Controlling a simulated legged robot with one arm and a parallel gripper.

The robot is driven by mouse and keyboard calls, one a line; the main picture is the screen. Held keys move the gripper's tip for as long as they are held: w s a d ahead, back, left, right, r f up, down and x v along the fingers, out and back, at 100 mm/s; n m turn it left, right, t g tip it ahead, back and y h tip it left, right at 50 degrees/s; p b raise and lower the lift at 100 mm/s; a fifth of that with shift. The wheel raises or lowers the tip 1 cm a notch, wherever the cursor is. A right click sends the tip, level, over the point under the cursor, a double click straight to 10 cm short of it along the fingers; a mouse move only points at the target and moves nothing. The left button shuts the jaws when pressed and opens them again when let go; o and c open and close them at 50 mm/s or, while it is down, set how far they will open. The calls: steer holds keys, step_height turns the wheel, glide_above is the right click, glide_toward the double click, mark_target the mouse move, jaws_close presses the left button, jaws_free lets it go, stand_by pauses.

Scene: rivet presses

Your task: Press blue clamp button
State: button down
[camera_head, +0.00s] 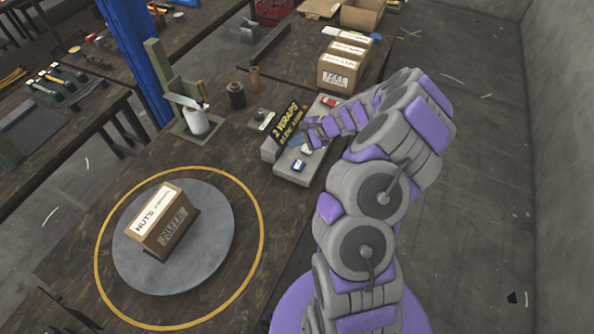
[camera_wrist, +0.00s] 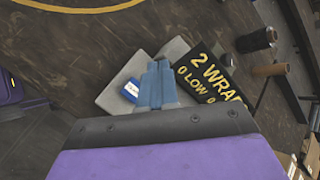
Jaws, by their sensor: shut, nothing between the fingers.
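The blue clamp button (camera_head: 299,165) sits near the front end of a grey control panel (camera_head: 291,176) on the workbench. It has a white label. In the wrist view the blue button (camera_wrist: 131,89) shows just left of my gripper's fingers. My gripper (camera_head: 306,149) is over the panel, a little behind the blue button in the head view. In the wrist view my gripper (camera_wrist: 157,66) has its two blue-grey fingers together with nothing between them. I cannot tell whether the fingertips touch the panel. They appear apart from the button.
A black sign (camera_head: 290,121) with yellow "2 WRAPS" lettering stands beside the panel. A red button (camera_head: 329,101) is at its far end. A turntable (camera_head: 217,252) holds a nuts box (camera_head: 165,222). A wrapping stand (camera_head: 193,120) and dark spool (camera_head: 236,95) are farther back.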

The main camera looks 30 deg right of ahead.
mark_target(299, 166)
steer(key=f+b, duration=0.1)
steer(key=f, duration=0.1)
steer(key=f+b, duration=0.2)
steer(key=shift+s+d, duration=0.1)
steer(key=shift+d, duration=0.1)
steer(key=f+b, duration=0.1)
steer(key=d+f+b, duration=0.1)
steer(key=f, duration=0.1)
steer(key=d+f+b, duration=0.1)
steer(key=f, duration=0.1)
steer(key=shift+d+f, duration=0.15)
steer(key=shift+a+f, duration=0.15)
steer(key=shift+a, duration=0.8)
steer(key=shift+d, duration=0.8)
steer(key=shift+a, duration=0.65)
